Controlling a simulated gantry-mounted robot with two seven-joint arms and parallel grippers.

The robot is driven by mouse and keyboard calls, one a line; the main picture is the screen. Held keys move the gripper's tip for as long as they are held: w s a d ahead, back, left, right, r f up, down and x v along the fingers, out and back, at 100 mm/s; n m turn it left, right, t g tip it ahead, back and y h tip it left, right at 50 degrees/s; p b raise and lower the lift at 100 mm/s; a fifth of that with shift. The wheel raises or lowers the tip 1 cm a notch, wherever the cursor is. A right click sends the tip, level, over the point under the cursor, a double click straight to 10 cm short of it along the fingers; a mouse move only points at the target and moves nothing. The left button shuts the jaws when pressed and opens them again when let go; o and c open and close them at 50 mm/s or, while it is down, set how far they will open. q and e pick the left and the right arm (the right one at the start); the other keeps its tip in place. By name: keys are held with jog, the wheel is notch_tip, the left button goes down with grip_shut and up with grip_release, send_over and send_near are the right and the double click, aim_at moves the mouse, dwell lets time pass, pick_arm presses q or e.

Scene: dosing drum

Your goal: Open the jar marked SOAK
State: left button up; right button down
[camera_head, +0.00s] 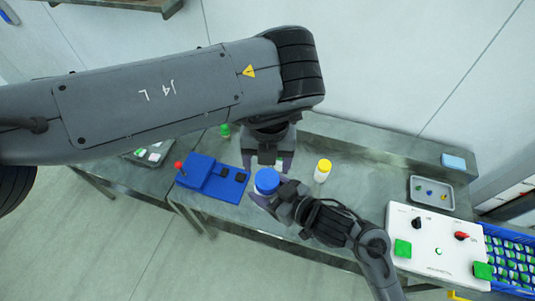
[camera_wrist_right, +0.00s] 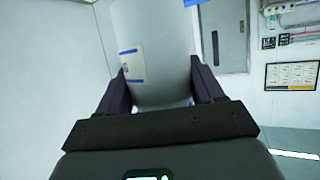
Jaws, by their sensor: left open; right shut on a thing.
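A jar with a blue lid (camera_head: 267,180) is held by my right gripper (camera_head: 270,192) near the front edge of the bench. In the right wrist view the white jar body (camera_wrist_right: 155,60) sits between the two fingers, with a blue-edged label that I cannot read in full. My left gripper (camera_head: 268,162) is open, pointing down just behind the blue lid in the head view; I cannot tell whether it touches the jar. A white jar with a yellow lid (camera_head: 323,171) stands on the bench to the right. A green-lidded jar (camera_head: 225,130) stands further back left.
A blue device with a red knob (camera_head: 212,177) lies left of the grippers. To the right are a grey tray (camera_head: 447,206) with small coloured pieces, a white control panel (camera_head: 430,254) with green buttons, and a blue crate (camera_head: 512,245). Bench between yellow lid and tray is clear.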

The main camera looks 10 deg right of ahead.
aim_at(267, 178)
pick_arm(q)
jog(key=shift+r+n, duration=0.5)
jog(key=shift+n, duration=0.3)
jog(key=shift+f, duration=3.7)
jog(key=c, duration=0.9)
jog(key=n, duration=0.4)
jog(key=shift+d, duration=0.1)
jog(key=n, duration=0.4)
jog(key=shift+n, duration=0.4)
jog(key=shift+r, duration=0.35)
jog(key=shift+r, duration=0.8)
